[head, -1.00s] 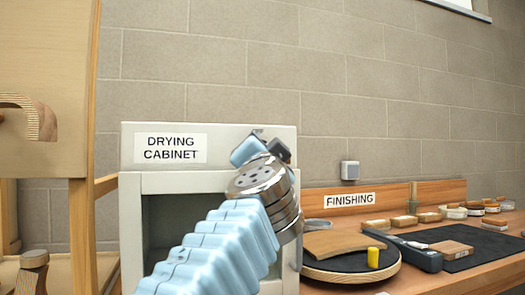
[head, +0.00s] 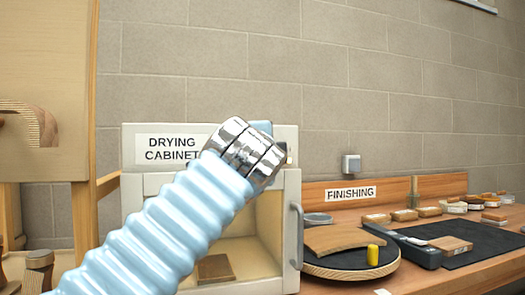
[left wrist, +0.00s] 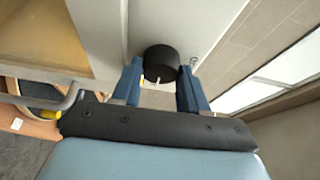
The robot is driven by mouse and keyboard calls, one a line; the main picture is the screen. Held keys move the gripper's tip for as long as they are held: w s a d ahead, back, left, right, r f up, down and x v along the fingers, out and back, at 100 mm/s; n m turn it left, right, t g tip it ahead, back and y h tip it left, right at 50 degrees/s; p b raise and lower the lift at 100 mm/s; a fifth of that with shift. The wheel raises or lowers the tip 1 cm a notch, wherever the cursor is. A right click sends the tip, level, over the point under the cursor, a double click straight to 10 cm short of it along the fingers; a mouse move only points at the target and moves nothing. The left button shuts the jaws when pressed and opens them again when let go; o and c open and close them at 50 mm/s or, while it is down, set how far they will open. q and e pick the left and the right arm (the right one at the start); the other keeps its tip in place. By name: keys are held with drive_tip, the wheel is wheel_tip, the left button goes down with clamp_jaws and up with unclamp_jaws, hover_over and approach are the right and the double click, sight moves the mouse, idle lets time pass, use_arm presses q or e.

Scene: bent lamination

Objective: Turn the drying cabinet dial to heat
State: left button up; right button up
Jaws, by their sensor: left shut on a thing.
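In the head view my left arm and wrist cover the dial and most of the gripper. The dial's setting cannot be read. My right gripper is not in view.
The cabinet interior is lit warm and holds a brown block (head: 215,268). A door handle (head: 297,237) stands at its right edge. To the right is the finishing bench with a round black-topped stand (head: 335,263), a yellow cylinder (head: 373,256) and a dark mat (head: 470,237).

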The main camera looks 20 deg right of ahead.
use_arm(q)
drive_tip(key=shift+m, duration=0.3)
idle(0.4)
drive_tip(key=o, duration=1)
drive_tip(key=shift+o, duration=0.2)
drive_tip(key=shift+f+y, duration=0.1)
drive_tip(key=shift+y, duration=0.2)
